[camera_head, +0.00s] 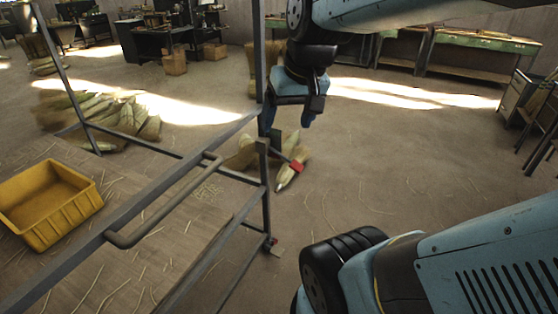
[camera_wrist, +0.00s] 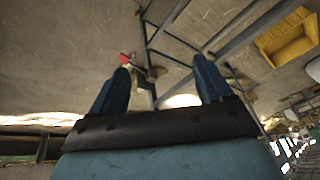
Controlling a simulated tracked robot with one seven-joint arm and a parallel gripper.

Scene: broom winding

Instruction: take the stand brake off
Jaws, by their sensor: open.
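The stand is a dark grey metal frame (camera_head: 182,190) with a bent side handle (camera_head: 165,208); its bars also show in the wrist view (camera_wrist: 255,30). A red part also shows in the wrist view (camera_wrist: 124,59), near the left finger. Another red part (camera_head: 273,242) is at the foot of the near post. My gripper (camera_head: 288,121) is open and empty above the far red part, apart from it; its two blue fingers show in the wrist view (camera_wrist: 160,68).
A yellow bin (camera_head: 45,225) stands on the left, beyond the handle. Bundles of broom straw (camera_head: 105,112) lie on the floor, some behind the stand's corner. Benches (camera_head: 470,60) line the back. The floor right of the stand is largely clear.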

